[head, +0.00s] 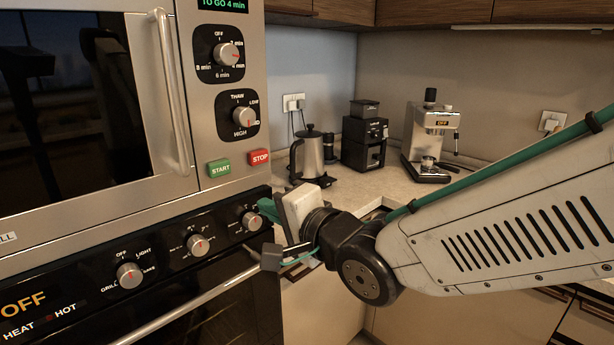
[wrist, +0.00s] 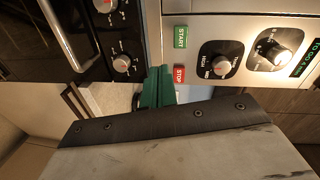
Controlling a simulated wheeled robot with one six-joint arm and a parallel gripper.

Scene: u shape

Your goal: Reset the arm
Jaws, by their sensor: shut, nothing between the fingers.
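My gripper (head: 268,208) is in front of the appliances in the head view, close to the rightmost oven knob (head: 252,221), with its green fingers pointing left. My arm reaches in from the right side, and its wrist partly hides the fingers. In the wrist view the green fingers (wrist: 156,88) are together, with nothing between them. They appear beside the red STOP button (wrist: 179,73) in that picture. I cannot tell whether they touch the panel.
The microwave (head: 187,196) sits above the oven, whose bar handle (head: 190,312) sticks out below its knobs. A kettle (head: 312,155), a black grinder (head: 364,143) and an espresso machine (head: 429,135) stand on the corner counter (head: 370,190). Drawers lie beneath my arm.

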